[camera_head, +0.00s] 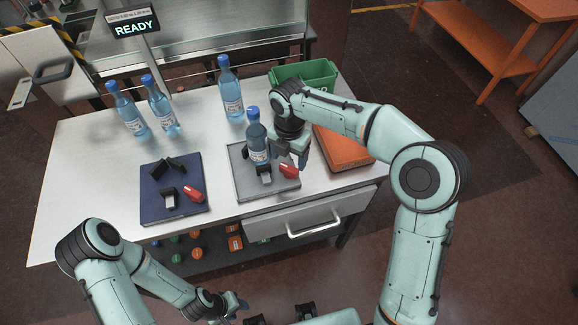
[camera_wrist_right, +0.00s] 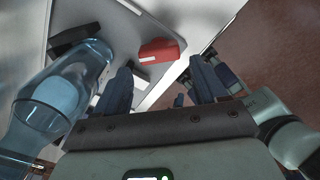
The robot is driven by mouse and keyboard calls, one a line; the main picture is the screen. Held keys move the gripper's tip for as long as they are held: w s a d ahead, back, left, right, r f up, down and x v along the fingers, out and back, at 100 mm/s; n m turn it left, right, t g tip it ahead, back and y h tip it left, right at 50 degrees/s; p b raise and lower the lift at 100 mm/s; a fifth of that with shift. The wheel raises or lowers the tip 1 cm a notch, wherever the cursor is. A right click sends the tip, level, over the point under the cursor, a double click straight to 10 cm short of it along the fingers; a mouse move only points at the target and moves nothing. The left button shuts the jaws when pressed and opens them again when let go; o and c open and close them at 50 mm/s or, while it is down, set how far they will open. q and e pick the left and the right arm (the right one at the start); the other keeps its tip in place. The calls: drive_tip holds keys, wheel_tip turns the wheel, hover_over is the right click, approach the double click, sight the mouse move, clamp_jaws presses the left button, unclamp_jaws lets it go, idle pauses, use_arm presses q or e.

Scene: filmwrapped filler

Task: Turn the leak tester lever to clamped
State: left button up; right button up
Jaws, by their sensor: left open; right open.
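A grey fixture plate (camera_head: 245,187) on the table holds a blue bottle (camera_head: 257,140) upright beside a black block. A red lever (camera_head: 289,171) sits at this plate's right side; it also shows in the right wrist view (camera_wrist_right: 160,50). My right gripper (camera_head: 298,158) is open and empty, just right of the bottle and above the lever. In the wrist view its fingers (camera_wrist_right: 162,85) point toward the lever's side of the plate without touching it. A dark blue fixture plate (camera_head: 185,207) at left has another red lever (camera_head: 194,195). My left gripper (camera_head: 240,305) is open and empty, low in front of the table.
Several blue-capped bottles (camera_head: 231,92) stand at the back of the table. A green bin (camera_head: 318,78) and an orange case (camera_head: 343,150) lie behind and right of my right gripper. A sign (camera_head: 133,24) reads READY. A drawer (camera_head: 310,218) is under the front edge.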

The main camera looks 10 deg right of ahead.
sight(289, 168)
wheel_tip(289, 168, down, 5)
drive_tip(key=shift+f, duration=0.1)
idle(0.3)
drive_tip(key=c, duration=0.8)
